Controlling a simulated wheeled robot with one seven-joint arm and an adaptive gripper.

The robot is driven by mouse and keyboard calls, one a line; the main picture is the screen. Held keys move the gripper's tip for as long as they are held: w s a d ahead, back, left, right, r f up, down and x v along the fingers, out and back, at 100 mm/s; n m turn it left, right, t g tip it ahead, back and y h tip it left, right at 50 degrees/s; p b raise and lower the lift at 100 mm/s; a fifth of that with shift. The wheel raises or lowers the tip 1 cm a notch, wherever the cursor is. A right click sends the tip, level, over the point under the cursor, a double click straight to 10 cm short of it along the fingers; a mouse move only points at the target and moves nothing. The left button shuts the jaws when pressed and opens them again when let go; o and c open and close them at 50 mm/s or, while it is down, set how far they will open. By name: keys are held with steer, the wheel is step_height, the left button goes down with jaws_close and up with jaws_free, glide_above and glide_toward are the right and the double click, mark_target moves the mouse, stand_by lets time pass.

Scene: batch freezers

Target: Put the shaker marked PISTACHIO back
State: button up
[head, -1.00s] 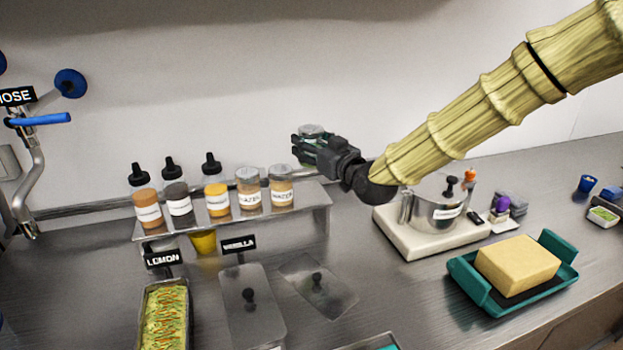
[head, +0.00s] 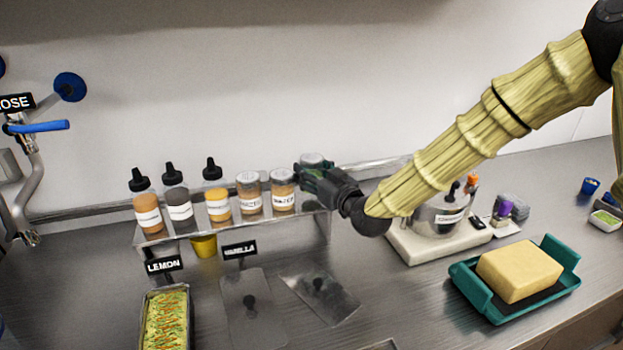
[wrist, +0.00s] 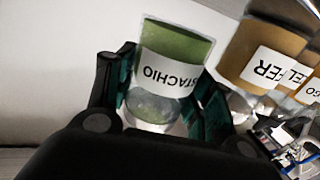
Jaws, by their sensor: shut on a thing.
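The PISTACHIO shaker (wrist: 172,70) is in the wrist view, green inside with a white label that reads upside down there. My gripper (wrist: 165,95) is shut around it, with a dark finger on each side. In the head view my gripper (head: 312,178) is at the right end of the raised shelf (head: 322,222), just right of the WAFER shaker (head: 283,190). Only the clear top of the PISTACHIO shaker (head: 312,159) shows there. I cannot tell whether its base touches the shelf.
Left along the shelf stand another brown shaker (head: 249,192) and several black-capped bottles (head: 216,195). A yellow cup (head: 204,246) is below the shelf. A pot (head: 440,215) on a white base and a teal tray (head: 470,291) with a yellow block stand right.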

steer(key=shift+f, duration=1.15)
steer(key=shift+f, duration=0.15)
steer(key=o, duration=0.8)
steer(key=shift+c, duration=0.2)
steer(key=shift+r, duration=0.2)
steer(key=shift+s+d+f, duration=0.15)
steer(key=shift+s, duration=0.1)
steer(key=b+v, duration=0.2)
steer(key=v, duration=0.9)
steer(key=shift+s, duration=0.2)
